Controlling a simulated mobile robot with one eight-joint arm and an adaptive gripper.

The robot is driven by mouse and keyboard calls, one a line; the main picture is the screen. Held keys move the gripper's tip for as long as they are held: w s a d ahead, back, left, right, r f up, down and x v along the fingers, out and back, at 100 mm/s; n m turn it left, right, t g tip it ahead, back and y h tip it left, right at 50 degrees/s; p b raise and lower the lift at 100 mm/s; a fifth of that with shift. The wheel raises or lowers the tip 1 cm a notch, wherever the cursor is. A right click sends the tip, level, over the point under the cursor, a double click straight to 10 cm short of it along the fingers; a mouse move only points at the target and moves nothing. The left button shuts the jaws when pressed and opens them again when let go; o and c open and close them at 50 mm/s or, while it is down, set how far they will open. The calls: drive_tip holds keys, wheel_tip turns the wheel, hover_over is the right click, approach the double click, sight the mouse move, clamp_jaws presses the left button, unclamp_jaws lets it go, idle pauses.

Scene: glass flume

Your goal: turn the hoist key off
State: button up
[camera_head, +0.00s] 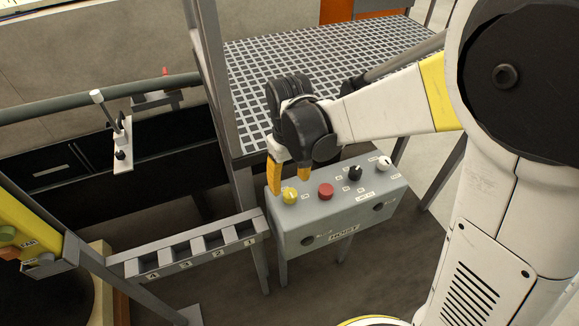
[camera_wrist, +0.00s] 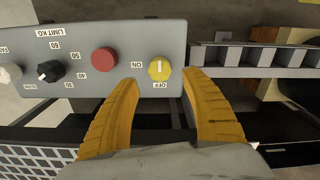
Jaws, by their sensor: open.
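The grey hoist control box (camera_head: 325,222) stands in front of the mesh platform, labelled HOIST. Its yellow key knob (camera_head: 290,195) is at the left end of the top in the head view. In the wrist view the knob (camera_wrist: 160,69) shows a short pale line, with ON to its left and OFF below it. I cannot tell surely which label the line points to. My gripper (camera_head: 289,184) points down at the knob with yellow fingers open. In the wrist view the fingertips (camera_wrist: 160,77) lie on either side of the knob, with gaps and no clear contact.
A red button (camera_head: 325,191) sits beside the knob, then a black dial (camera_head: 355,172) and a white knob (camera_head: 384,162). A numbered slotted rack (camera_head: 190,250) adjoins the box at left. A grey post (camera_head: 215,80) rises close to my gripper.

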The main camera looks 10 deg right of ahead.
sight(292, 192)
wheel_tip(292, 192, up, 7)
idle(0.4)
drive_tip(key=s+d+r+m+t, duration=0.2)
drive_tip(key=s+d+t, duration=0.1)
drive_tip(key=s+d, duration=0.2)
drive_tip(key=s+d+r+m+t, duration=0.3)
drive_tip(key=s+d, duration=0.3)
drive_tip(key=d, duration=0.2)
drive_tip(key=shift+d+r+t, duration=0.25)
drive_tip(key=shift+r+t, duration=0.1)
drive_tip(key=shift+t, duration=0.25)
idle(1.5)
